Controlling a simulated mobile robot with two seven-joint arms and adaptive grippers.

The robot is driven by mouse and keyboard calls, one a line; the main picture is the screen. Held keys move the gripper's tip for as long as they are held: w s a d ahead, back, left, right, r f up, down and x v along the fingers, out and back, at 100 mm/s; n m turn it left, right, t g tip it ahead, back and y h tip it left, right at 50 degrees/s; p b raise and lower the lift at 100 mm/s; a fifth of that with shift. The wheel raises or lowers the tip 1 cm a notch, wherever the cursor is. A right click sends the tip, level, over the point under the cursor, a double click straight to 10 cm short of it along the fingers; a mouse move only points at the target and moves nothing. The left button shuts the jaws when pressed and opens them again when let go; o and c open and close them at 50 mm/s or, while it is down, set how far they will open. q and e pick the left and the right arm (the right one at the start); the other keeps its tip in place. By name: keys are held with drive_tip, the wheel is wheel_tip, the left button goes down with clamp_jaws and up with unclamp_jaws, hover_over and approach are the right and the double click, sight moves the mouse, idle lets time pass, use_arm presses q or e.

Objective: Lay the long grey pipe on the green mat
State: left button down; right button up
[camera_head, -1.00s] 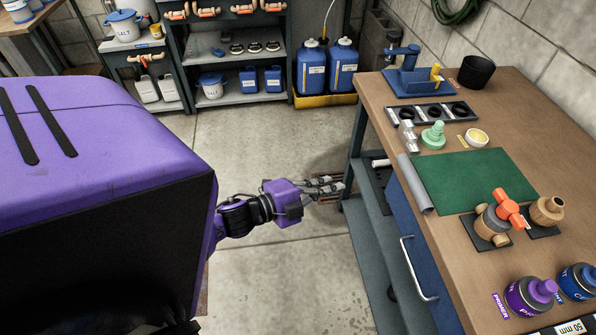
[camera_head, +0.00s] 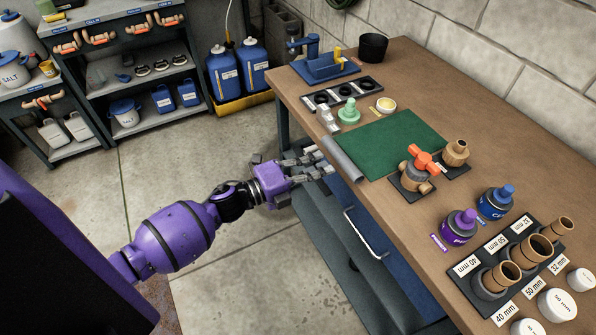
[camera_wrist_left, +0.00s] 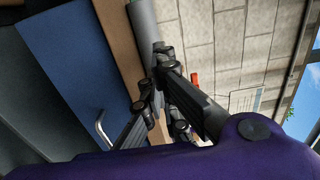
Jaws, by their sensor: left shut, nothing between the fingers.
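The long grey pipe (camera_head: 343,158) lies along the left edge of the green mat (camera_head: 392,142), close to the workbench's front edge. I cannot tell whether it rests on the mat's margin or just beside it. My left gripper (camera_head: 327,168) is at the bench's front edge, just left of the pipe, its fingers shut and empty. In the left wrist view, the pipe (camera_wrist_left: 145,24) shows beyond the fingertips (camera_wrist_left: 160,75), and I cannot tell whether they touch it. My right gripper is not in view.
An orange-handled valve (camera_head: 420,168) stands at the mat's right corner. Behind the mat are a green fitting (camera_head: 348,113) and a small cup (camera_head: 386,105). Primer (camera_head: 458,228) and a pipe-piece rack (camera_head: 510,262) stand nearer. A drawer handle (camera_head: 365,233) sticks out below.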

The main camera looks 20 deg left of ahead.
sight(350, 154)
use_arm(q)
drive_tip(key=shift+x, duration=0.95)
drive_tip(key=shift+w+d, duration=0.15)
drive_tip(key=shift+w, duration=0.05)
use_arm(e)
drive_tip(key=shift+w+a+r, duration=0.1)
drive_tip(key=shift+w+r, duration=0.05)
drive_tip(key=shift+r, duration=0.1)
use_arm(q)
drive_tip(key=x, duration=0.6)
drive_tip(key=shift+w+d+f+b, duration=0.15)
drive_tip(key=shift+w+d+b, duration=0.15)
drive_tip(key=shift+b, duration=0.1)
drive_tip(key=shift+w+d, duration=0.15)
drive_tip(key=shift+w, duration=0.05)
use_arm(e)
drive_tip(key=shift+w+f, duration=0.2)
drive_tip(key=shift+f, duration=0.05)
